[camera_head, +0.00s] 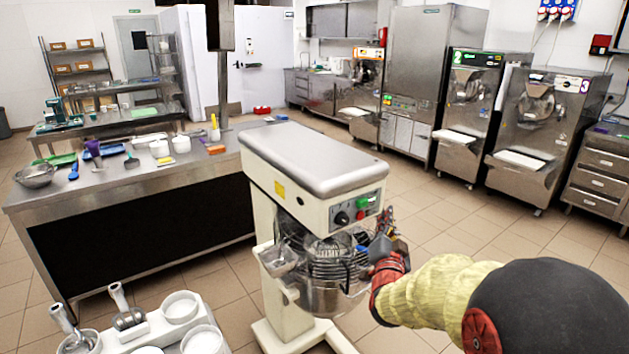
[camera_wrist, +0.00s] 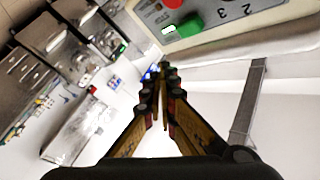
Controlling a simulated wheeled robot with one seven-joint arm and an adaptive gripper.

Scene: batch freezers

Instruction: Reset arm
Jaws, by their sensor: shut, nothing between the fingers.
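My gripper (camera_head: 381,238) is at the right side of the planetary mixer (camera_head: 315,160), close to its bowl guard and below its control panel (camera_head: 357,208). My arm reaches in from the lower right. In the wrist view my gripper (camera_wrist: 166,78) has its fingers together at the tips with nothing between them. The mixer's control panel (camera_wrist: 190,20) with a green button and a red button fills the top of that view. I cannot tell whether the fingers touch the mixer.
A steel worktable (camera_head: 160,180) with bowls and utensils stands at the left. A white holder (camera_head: 160,335) with containers and scoops is at the lower left. Batch freezers (camera_head: 540,135) line the right wall. Tiled floor (camera_head: 440,215) lies open between mixer and freezers.

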